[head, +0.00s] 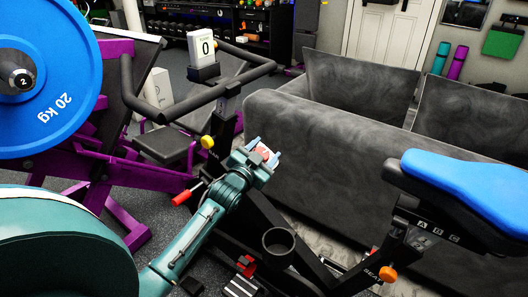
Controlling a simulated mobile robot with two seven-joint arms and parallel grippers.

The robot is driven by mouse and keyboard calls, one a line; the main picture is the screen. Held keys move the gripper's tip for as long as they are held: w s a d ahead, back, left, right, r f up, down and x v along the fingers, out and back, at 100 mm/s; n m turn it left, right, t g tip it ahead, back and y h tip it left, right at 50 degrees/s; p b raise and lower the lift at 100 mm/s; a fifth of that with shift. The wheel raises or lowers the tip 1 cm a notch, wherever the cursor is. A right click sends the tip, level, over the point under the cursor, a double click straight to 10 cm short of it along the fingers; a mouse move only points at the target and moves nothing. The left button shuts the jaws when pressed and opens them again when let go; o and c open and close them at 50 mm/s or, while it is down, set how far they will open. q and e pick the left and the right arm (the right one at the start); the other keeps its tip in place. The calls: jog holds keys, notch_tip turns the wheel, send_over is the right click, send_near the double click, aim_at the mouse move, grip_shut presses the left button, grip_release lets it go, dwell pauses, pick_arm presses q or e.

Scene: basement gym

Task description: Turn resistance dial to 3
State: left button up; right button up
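The exercise bike has a white display (203,48) reading 0 on its black handlebar post. My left gripper (264,152) is at the bike's frame, below and right of the handlebar. Its two pale fingertips are apart, one on each side of a small red and white part (265,153), which looks like the resistance dial. I cannot tell whether the fingers touch it. The gripper hides part of the dial, and its markings are too small to read. My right gripper is not in view.
The bike's blue saddle (470,186) is at the right and an empty cup holder (278,240) is below the gripper. A grey sofa (340,150) stands close behind. A blue 20 kg plate (60,80) and a purple-framed bench (105,165) are at the left.

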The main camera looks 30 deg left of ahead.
pick_arm(q)
jog(key=c, duration=0.7)
jog(key=shift+n+y+b, duration=0.4)
jog(key=shift+n+y, duration=0.2)
jog(key=shift+y, duration=0.3)
jog(key=shift+a+r+y, duration=0.1)
jog(key=shift+y, duration=0.2)
jog(key=o, duration=1)
